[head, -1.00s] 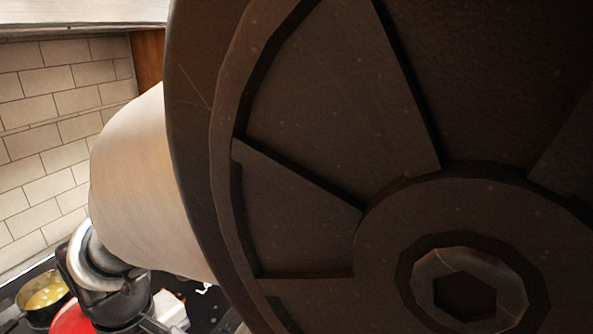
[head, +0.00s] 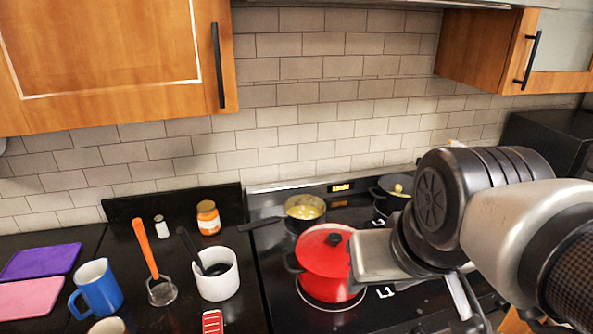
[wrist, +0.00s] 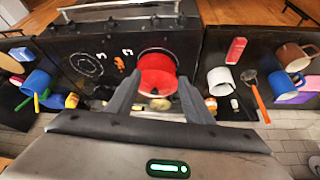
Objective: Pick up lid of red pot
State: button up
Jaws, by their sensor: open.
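The red pot (head: 330,288) stands on the black stove. Its red lid (head: 322,250) is on it, with a black knob (head: 333,239) on top. My arm reaches in from the right, and its end covers the pot's right side in the head view. In the wrist view the red lid (wrist: 157,70) lies just beyond the fingertips, between them in the picture. My gripper (wrist: 157,93) is open and empty, its two fingers wide apart. I see no contact with the lid; the exact gap cannot be told.
A pan with yellow food (head: 304,209) stands behind the red pot, and a dark pot (head: 392,190) is at the back right. Left of the stove are a white crock (head: 216,275), a blue mug (head: 97,287) and a jar (head: 208,218). Cabinets (head: 110,60) hang above.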

jog(key=shift+o, duration=0.5)
jog(key=w+r+g, duration=0.2)
jog(key=w+r, duration=0.3)
jog(key=w, duration=0.3)
jog(key=n+g, duration=0.2)
jog(key=g, duration=0.2)
send_over(335, 236)
notch_tip(335, 236, down, 15)
jog(key=shift+d+f, duration=0.15)
jog(key=shift+s+f+p, duration=0.1)
jog(key=shift+f+p, duration=0.4)
jog(key=shift+f, duration=2.25)
grip_shut()
